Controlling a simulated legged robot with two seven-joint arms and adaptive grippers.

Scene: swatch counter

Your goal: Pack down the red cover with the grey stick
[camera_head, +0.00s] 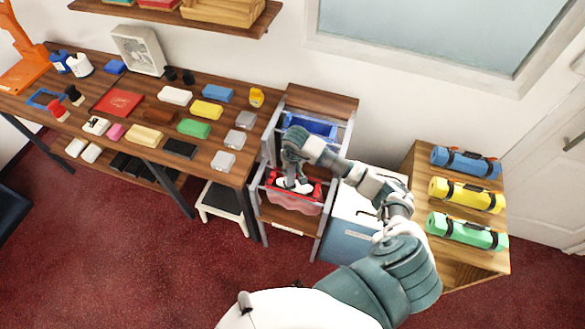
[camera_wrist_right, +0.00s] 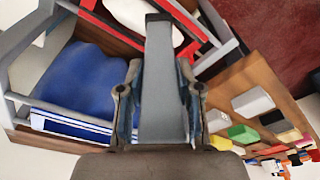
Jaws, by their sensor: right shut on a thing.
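The red cover (camera_head: 312,189) hangs open in the near part of a grey-framed rack, with its pinkish lower part (camera_head: 290,205) below the rim. Its red edge also shows at the top of the wrist view (camera_wrist_right: 192,37). A white soft-looking thing (camera_wrist_right: 143,14) lies within that red edge. My right gripper (camera_head: 291,168) is above the red cover, and in the wrist view (camera_wrist_right: 160,100) it is shut on the grey stick (camera_wrist_right: 158,75). The stick's far end reaches over the white thing; I cannot tell whether they touch. My left gripper is out of view.
A blue cover (camera_head: 312,127) hangs in the rack's far part. A long table (camera_head: 150,118) with several coloured packs stands left. A white and blue cabinet (camera_head: 345,245) and a wooden stand (camera_head: 487,262) with blue, yellow and green rolls stand right.

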